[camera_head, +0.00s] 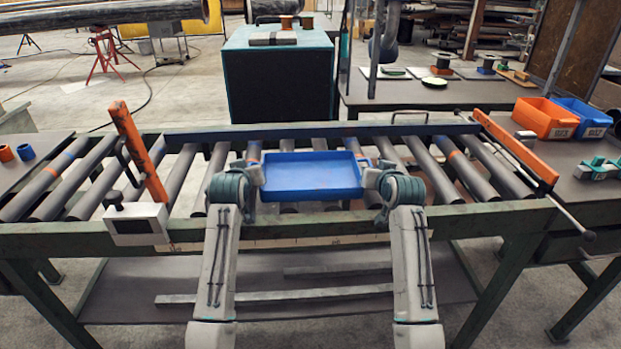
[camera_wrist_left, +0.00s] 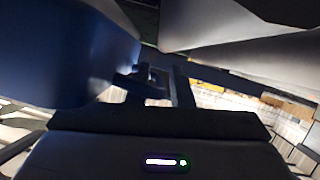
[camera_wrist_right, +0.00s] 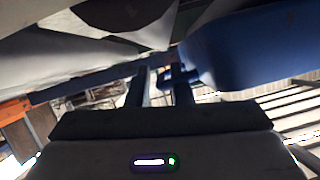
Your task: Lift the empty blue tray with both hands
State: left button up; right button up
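The blue tray (camera_head: 312,174) is shallow, empty and level over the conveyor rollers, between my two arms. I cannot tell whether it rests on the rollers. My left gripper (camera_head: 254,174) is at its left end, and my right gripper (camera_head: 370,176) is at its right end. In the left wrist view the tray (camera_wrist_left: 65,55) fills the left side, close beside the fingers (camera_wrist_left: 158,85). In the right wrist view the tray (camera_wrist_right: 255,48) is at the right, close beside the fingers (camera_wrist_right: 163,87). Both finger pairs show a gap. Contact with the tray is unclear in the dark.
A small display box (camera_head: 136,224) is on the front rail. Orange (camera_head: 545,118) and blue (camera_head: 583,115) bins sit on the right table. Rollers beside both arms are clear.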

pick_arm(q)
jog(key=shift+w, duration=0.1)
pick_arm(e)
jog(key=shift+w+f, duration=0.1)
pick_arm(q)
grip_shut()
pick_arm(e)
grip_shut()
pick_arm(q)
jog(key=shift+r, duration=0.1)
pick_arm(e)
jog(key=shift+r, duration=0.2)
